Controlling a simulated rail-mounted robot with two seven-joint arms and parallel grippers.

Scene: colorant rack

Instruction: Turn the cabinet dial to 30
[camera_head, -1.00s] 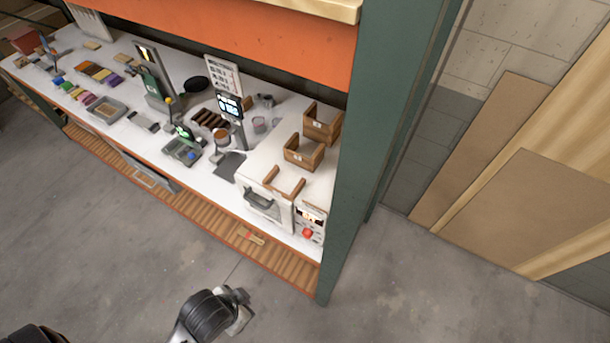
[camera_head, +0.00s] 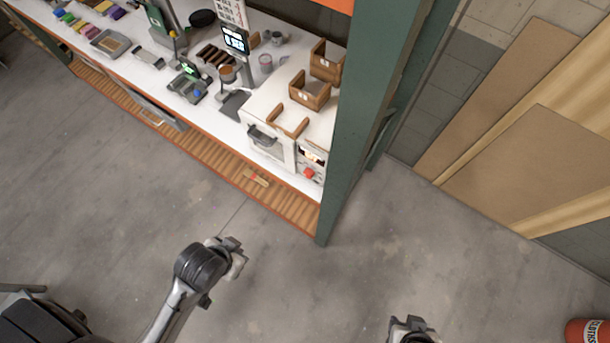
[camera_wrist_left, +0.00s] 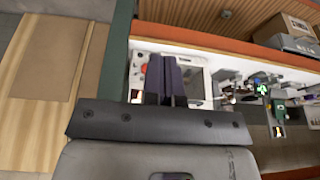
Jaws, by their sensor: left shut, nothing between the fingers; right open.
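The white cabinet (camera_head: 284,148) stands at the right end of the bench, with a dark-handled door and a control panel on its right side. The panel carries a small lit display (camera_head: 313,155) and a red dial (camera_head: 308,173); its setting is too small to read. The dial also shows in the upside-down left wrist view (camera_wrist_left: 144,69). My left gripper (camera_wrist_left: 166,66) is shut and empty, its dark fingers covering part of the cabinet in that view, apart from the dial. My right gripper (camera_head: 410,326) is open at the bottom edge of the head view, over the floor, far from the cabinet.
Wooden boxes (camera_head: 310,92) sit on the cabinet. A green post (camera_head: 350,150) rises close to the right of the dial. Scales, trays and cups crowd the bench to the left. A red canister (camera_head: 588,332) stands at lower right. The floor before the bench is clear.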

